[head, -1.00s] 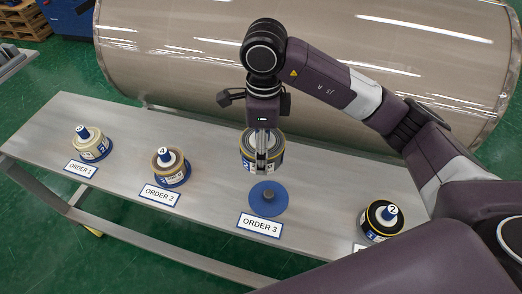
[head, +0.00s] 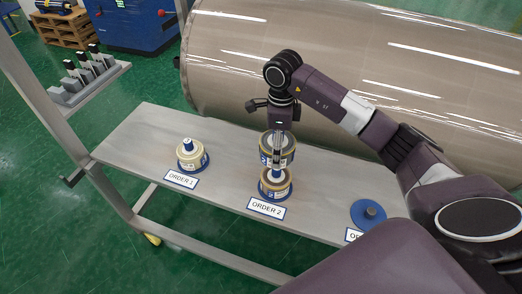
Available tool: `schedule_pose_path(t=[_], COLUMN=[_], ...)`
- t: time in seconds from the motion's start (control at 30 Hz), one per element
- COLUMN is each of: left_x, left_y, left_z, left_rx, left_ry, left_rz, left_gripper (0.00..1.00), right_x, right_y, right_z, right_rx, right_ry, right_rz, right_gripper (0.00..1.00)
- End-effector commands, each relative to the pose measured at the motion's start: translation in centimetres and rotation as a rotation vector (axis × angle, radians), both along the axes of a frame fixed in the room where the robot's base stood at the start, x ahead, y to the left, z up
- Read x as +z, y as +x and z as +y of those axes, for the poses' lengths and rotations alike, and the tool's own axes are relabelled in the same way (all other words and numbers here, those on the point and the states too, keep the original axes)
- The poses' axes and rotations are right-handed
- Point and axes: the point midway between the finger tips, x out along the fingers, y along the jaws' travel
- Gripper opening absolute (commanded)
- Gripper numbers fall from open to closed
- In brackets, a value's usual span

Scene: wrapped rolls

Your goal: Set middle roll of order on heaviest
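A wrapped roll (head: 289,157) with a yellow-edged rim and blue-white label is gripped by my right gripper (head: 277,160), whose fingers close on its near wall. It appears just behind or above the ORDER 2 roll; the exact gap is hard to tell. The ORDER 3 blue base (head: 362,216) is bare with a short dark peg. My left gripper is out of view.
The grey bench (head: 135,145) has free room at its left end and between the stations. A large wrapped cylinder (head: 400,90) lies behind the bench. A side shelf (head: 90,85) with several dark-topped items stands at upper left. My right arm covers the bench's right end.

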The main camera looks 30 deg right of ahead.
Motion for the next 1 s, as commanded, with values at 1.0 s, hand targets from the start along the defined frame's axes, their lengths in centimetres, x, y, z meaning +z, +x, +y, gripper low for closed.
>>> schedule_pose_path(t=[1.0], left_x=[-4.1], left_y=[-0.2], left_z=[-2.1], left_rx=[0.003], left_ry=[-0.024], left_rz=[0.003], left_gripper=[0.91], right_x=[-6.3], right_y=[0.0], right_z=[-0.6], right_rx=[-0.005], right_ry=[-0.004], right_rz=[-0.001], right_gripper=[0.41])
